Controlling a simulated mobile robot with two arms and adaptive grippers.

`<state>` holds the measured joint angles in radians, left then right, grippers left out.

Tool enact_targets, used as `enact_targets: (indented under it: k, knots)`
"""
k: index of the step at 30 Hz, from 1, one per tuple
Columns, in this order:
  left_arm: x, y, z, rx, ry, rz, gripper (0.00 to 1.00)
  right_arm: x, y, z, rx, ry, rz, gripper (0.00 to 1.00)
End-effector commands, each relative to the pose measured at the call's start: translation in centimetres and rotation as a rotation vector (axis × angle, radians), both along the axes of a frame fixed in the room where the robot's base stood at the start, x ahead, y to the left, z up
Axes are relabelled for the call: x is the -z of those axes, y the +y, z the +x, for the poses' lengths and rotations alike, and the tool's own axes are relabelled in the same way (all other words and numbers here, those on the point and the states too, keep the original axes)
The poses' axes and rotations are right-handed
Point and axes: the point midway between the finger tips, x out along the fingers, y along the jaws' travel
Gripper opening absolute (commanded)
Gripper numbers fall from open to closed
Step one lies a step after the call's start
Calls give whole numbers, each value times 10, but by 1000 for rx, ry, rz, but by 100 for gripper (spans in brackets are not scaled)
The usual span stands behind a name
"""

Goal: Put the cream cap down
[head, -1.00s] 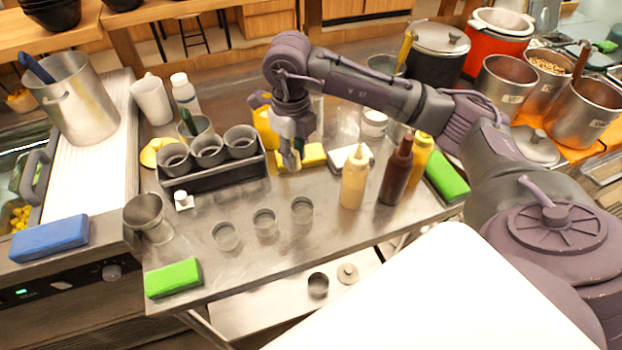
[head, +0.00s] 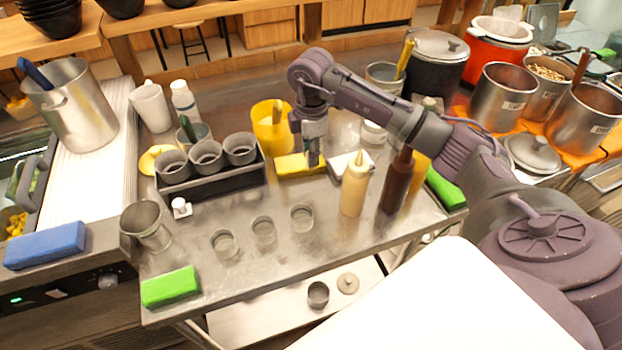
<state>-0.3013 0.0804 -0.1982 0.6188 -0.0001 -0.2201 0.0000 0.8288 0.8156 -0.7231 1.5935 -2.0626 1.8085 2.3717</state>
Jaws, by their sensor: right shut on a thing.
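My right gripper (head: 313,160) points down over the back middle of the steel table, by the yellow sponge (head: 290,166). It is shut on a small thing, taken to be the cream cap. The cap is mostly hidden by the fingers and too small to make out. I cannot tell whether it touches the sponge or the table. The cream squeeze bottle (head: 354,188) stands upright to the right and in front of the gripper. My left gripper is not in view.
A brown bottle (head: 397,185) stands right of the cream one. A white block (head: 346,163) and yellow container (head: 270,130) are close to the gripper. A black rack (head: 215,176) with three cups stands left. Three small cups (head: 263,230) stand in front; table between is clear.

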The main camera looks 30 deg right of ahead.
Motion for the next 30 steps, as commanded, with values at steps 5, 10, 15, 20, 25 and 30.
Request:
enact_targets:
  k: [5, 10, 15, 20, 25, 30]
  knots:
    - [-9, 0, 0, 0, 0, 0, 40, 30, 0, -1, -3, 4, -1, 13]
    - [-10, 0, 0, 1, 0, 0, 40, 43, 0, 0, -3, 2, 0, 13]
    - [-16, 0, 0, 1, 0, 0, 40, 65, 1, -1, -3, 4, 0, 13]
    - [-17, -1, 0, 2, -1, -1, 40, 77, 0, 0, -5, 0, -1, 13]
    - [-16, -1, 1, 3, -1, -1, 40, 77, 0, 0, -5, 0, -1, 13]
    - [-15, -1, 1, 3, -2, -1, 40, 80, 0, 0, -5, 0, -1, 30]
